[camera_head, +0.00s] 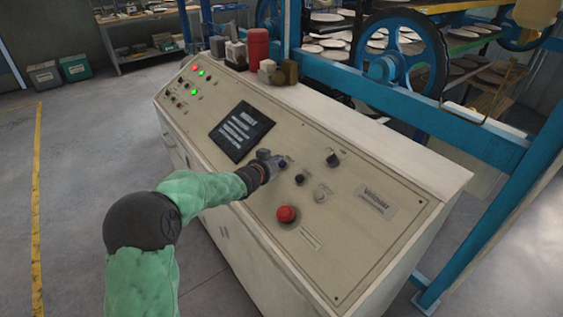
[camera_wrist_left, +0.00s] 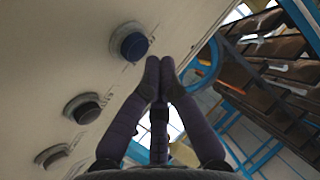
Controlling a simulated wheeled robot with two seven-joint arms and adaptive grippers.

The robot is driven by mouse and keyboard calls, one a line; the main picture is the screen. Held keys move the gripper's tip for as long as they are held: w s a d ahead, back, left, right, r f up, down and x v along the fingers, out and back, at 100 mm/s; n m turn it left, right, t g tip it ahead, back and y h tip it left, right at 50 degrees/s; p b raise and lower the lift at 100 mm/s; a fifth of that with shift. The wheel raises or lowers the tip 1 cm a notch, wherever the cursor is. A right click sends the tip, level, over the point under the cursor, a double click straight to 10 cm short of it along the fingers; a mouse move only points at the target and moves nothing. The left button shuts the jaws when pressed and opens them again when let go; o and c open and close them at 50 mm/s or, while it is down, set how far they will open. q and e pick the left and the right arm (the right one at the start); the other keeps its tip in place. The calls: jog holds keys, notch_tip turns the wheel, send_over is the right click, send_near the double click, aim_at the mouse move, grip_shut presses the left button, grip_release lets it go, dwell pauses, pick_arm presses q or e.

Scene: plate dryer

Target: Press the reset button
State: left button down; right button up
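The beige control panel (camera_head: 262,202) carries several buttons and knobs whose labels are too small to read, so I cannot tell from them which is the reset button. My left gripper (camera_head: 277,161) is over the middle of the panel, just right of the dark screen. My right gripper is not in view.
A red mushroom button (camera_head: 287,214), black knobs (camera_head: 333,159) and a grey knob (camera_head: 321,195) are near the gripper. The dark screen (camera_head: 241,131) lies left of it. Blue machine frame and wheels (camera_head: 398,60) stand behind the panel. Open floor (camera_head: 75,190) lies left.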

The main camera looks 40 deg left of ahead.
pick_arm(q)
jog(key=shift+r, duration=0.1)
jog(key=r+p, duration=0.1)
jog(key=s+r+p, duration=0.1)
jog(key=p, duration=0.1)
jog(key=s+r+p, duration=0.1)
jog(key=r, duration=0.1)
jog(key=shift+s+a, duration=0.2)
jog(key=shift+a, duration=0.2)
dwell(1.0)
